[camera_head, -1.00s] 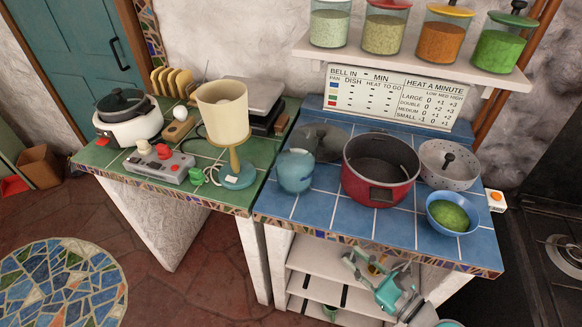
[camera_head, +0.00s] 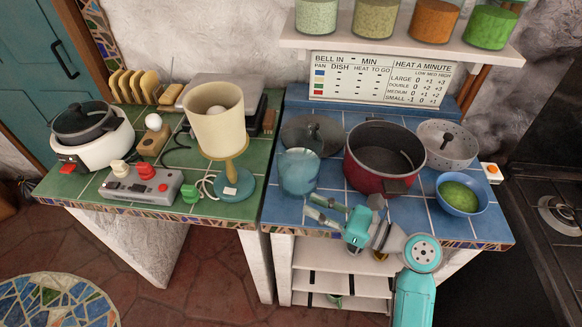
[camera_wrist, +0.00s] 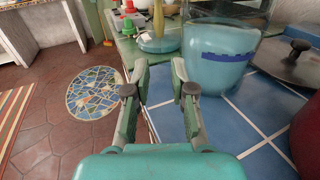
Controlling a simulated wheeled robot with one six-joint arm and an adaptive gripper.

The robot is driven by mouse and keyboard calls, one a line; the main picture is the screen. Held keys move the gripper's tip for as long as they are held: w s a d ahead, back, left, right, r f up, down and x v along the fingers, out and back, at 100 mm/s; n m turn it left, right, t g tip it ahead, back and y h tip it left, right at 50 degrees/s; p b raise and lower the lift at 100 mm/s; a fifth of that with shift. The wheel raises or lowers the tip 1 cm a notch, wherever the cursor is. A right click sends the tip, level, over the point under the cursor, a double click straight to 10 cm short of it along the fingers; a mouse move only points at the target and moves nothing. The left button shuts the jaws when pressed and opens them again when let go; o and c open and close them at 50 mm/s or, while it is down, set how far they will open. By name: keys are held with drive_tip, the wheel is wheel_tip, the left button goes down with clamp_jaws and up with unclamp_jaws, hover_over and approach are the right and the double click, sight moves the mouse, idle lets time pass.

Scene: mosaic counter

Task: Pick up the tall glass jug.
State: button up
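The tall glass jug (camera_head: 298,174) stands upright near the front left of the blue-tiled counter. It looks pale blue and see-through. In the wrist view the jug (camera_wrist: 222,62) is large at upper right, with clear glass above and a dark blue band around pale blue. My gripper (camera_head: 314,208) is at the counter's front edge, just in front of and slightly right of the jug. In the wrist view my gripper (camera_wrist: 160,72) has its two fingers apart with nothing between them. The jug is to the right of the fingers, not between them.
A red pot (camera_head: 372,186) stands close right of the jug, with a dark lid (camera_head: 298,128) behind it. A lamp (camera_head: 232,184) stands left on the green counter. A colander (camera_head: 448,152) and blue bowl (camera_head: 474,203) are at right.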

sight(281, 199)
drive_tip(key=x, duration=0.9)
drive_tip(key=shift+s+a, duration=0.1)
drive_tip(key=shift+s, duration=0.05)
clamp_jaws()
drive_tip(key=shift+r, duration=0.1)
